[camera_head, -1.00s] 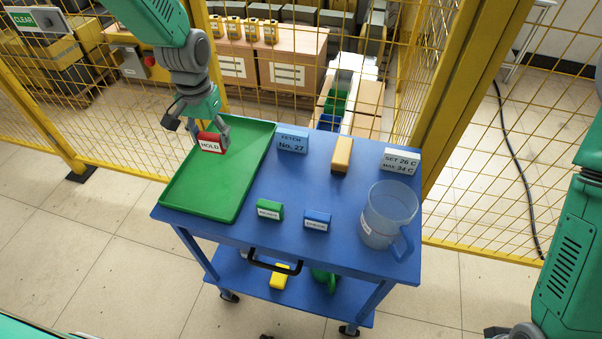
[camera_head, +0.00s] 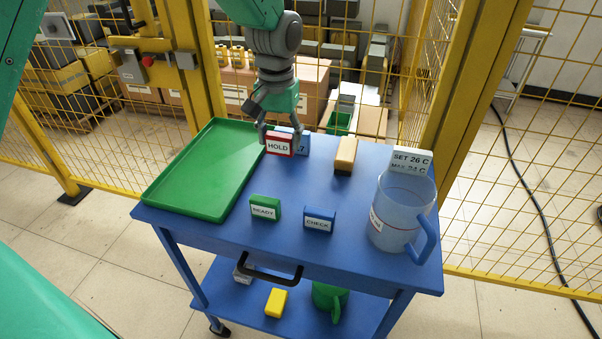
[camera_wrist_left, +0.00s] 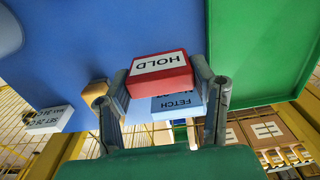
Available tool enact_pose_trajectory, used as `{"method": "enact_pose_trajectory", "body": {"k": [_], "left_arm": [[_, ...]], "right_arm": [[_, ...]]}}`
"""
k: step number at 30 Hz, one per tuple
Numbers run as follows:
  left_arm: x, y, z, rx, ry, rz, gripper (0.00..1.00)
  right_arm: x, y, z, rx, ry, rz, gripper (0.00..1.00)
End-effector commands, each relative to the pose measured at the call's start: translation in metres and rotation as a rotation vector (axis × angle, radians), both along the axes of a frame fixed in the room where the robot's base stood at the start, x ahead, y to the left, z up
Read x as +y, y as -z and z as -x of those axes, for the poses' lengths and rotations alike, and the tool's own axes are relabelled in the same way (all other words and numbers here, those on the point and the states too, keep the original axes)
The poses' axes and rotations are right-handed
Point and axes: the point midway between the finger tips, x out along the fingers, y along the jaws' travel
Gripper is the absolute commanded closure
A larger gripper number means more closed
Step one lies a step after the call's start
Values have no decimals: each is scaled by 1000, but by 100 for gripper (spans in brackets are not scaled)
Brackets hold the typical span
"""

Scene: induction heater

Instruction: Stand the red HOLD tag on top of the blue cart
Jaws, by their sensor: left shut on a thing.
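My left gripper (camera_head: 280,134) is shut on the red HOLD tag (camera_head: 279,145), with a finger on each side of it. The tag is upright with its white label facing my head camera. It also shows between the fingers in the left wrist view (camera_wrist_left: 160,73). The tag is over the back of the blue cart (camera_head: 325,185), just right of the green tray. I cannot tell whether its bottom touches the cart top. My right gripper is not in view.
The blue FETCH block (camera_head: 303,143) is partly hidden behind the tag. The green tray (camera_head: 200,170) lies left. A wood-coloured block (camera_head: 345,156), white SET sign (camera_head: 411,160), clear jug (camera_head: 397,215), green READY block (camera_head: 265,208) and blue CHECK block (camera_head: 319,219) stand on the cart.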

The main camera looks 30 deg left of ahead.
Motion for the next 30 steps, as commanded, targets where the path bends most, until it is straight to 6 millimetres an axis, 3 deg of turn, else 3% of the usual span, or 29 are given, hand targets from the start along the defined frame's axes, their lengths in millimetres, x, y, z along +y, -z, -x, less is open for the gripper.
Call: {"method": "enact_pose_trajectory", "body": {"k": [3,11,16,26,27,29,30], "left_arm": [[-1,25,1,3,1,0,78],[-1,47,1,1,2,-1,78],[-1,72,1,2,1,-1,78],[0,76,1,0,1,-1,78],[0,77,1,0,1,-1,46],[0,77,1,0,1,-1,29],[0,77,1,0,1,-1,29]], "right_arm": [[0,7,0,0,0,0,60],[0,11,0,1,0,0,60],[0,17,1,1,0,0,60],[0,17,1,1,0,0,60],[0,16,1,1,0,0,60],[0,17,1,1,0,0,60],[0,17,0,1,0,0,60]]}}
